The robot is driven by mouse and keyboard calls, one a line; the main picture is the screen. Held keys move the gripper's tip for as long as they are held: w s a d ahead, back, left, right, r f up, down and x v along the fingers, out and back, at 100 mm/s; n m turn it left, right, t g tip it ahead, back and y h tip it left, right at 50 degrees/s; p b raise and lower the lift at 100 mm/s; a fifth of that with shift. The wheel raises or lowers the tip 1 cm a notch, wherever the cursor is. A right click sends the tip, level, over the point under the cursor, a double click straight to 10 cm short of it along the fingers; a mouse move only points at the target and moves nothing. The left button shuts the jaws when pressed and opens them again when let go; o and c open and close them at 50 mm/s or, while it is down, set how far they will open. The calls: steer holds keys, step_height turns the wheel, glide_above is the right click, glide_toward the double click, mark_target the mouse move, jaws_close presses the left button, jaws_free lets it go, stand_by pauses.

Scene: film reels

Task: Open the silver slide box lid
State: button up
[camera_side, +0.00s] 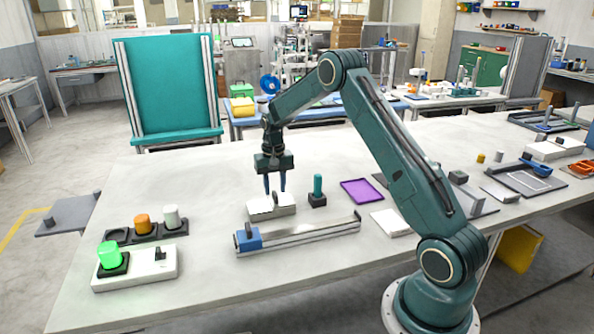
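A small pale silver-white box (270,210) lies on the table left of centre, with a dark part along its top; this looks like the slide box. Its lid looks closed, but the top is partly hidden by my fingers. My gripper (275,190) points straight down over the box, its two blue fingertips at or just above the top. A gap shows between the fingers. I cannot tell whether they hold a small handle there.
A rail with a blue block (248,239) lies just in front. A dark green peg (318,186) in a black base and a purple tray (362,191) stand right. A lit green cylinder (111,256) and a dark holder with orange and white cylinders (143,224) stand left.

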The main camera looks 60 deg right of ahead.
steer(key=shift+f, duration=0.85)
jaws_close()
steer(key=shift+w+a, duration=2.35)
jaws_free()
